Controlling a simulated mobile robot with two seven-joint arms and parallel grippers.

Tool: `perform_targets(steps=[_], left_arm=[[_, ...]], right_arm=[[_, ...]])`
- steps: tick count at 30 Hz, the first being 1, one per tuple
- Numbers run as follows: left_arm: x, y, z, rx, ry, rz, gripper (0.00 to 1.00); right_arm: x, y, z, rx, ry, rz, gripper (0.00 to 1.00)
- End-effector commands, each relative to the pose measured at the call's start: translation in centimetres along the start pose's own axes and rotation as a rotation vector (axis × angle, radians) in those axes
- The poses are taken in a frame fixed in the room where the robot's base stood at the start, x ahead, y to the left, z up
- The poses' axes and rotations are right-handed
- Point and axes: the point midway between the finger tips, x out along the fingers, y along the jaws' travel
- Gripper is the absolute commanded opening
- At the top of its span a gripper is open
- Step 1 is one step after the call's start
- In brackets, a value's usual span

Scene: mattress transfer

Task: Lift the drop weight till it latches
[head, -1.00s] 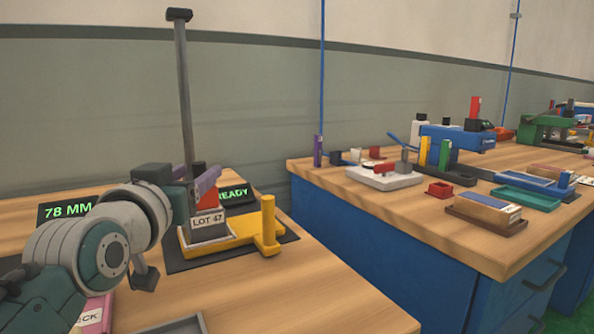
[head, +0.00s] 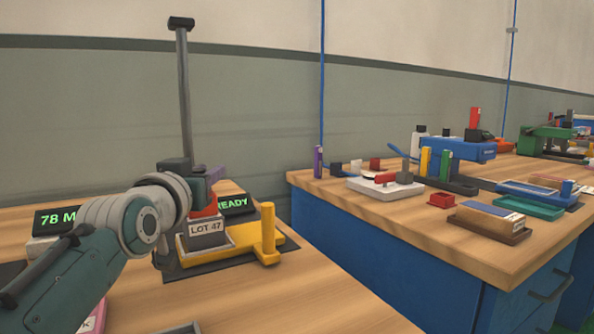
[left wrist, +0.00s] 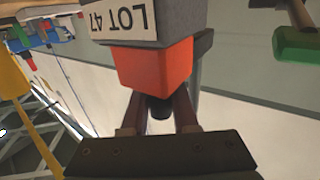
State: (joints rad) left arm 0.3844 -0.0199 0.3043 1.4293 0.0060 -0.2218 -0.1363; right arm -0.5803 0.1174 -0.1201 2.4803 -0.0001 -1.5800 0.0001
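A grey block labelled LOT 47 (head: 208,227) with an orange-red part (head: 209,210) above it sits at the yellow base of the stand (head: 245,238). A tall grey post (head: 185,90) with a dark top rises behind. My left gripper (head: 211,177) is at the top of the orange-red part. In the left wrist view, the labelled block (left wrist: 150,22) and orange-red part (left wrist: 153,67) show upside down. My right gripper is out of view.
A dark display reading READY (head: 236,204) stands behind the block, and one reading 78 M, partly covered, (head: 58,217) stands left. Bare wood lies in front right. A second blue bench (head: 400,250) with several devices stands right, beyond a gap.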

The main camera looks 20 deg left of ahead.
Motion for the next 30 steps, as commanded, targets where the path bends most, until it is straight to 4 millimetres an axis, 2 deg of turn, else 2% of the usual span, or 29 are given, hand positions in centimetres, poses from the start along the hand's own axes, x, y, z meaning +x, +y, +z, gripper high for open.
perform_targets(steps=[1,6,30], left_arm=[[-0.01,0.0,0.01,0.0,0.0,0.0,0.19],[-0.01,0.0,0.02,0.0,0.0,0.0,0.0],[-0.02,0.0,0.02,0.0,0.0,0.0,0.0]], right_arm=[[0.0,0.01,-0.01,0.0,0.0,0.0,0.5],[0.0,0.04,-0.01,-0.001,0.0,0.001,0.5],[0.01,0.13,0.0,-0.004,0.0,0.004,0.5]])
